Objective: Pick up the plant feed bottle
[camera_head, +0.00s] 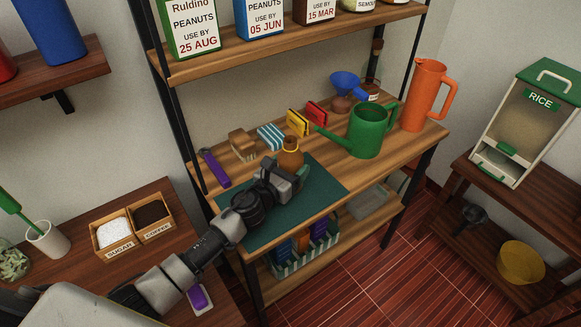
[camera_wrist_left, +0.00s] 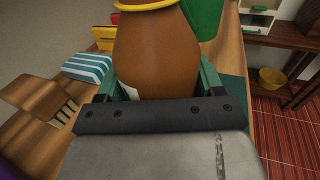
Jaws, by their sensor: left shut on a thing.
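The brown bottle (camera_head: 290,152) with a yellow ring at its neck stands at the back of the green mat (camera_head: 318,181) on the wooden shelf unit. It fills the middle of the left wrist view (camera_wrist_left: 156,55), with a bit of pale label at its lower left. My left gripper (camera_head: 292,170) reaches in from the left and is shut on this bottle, with a green finger on each side of it. The bottle's lower part is hidden behind the gripper. Whether its base touches the mat cannot be told. My right gripper is not in view.
A green watering can (camera_head: 365,131) stands right of the bottle, with an orange jug (camera_head: 425,95) beyond. The mat's front right is clear. A shelf with boxes hangs above.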

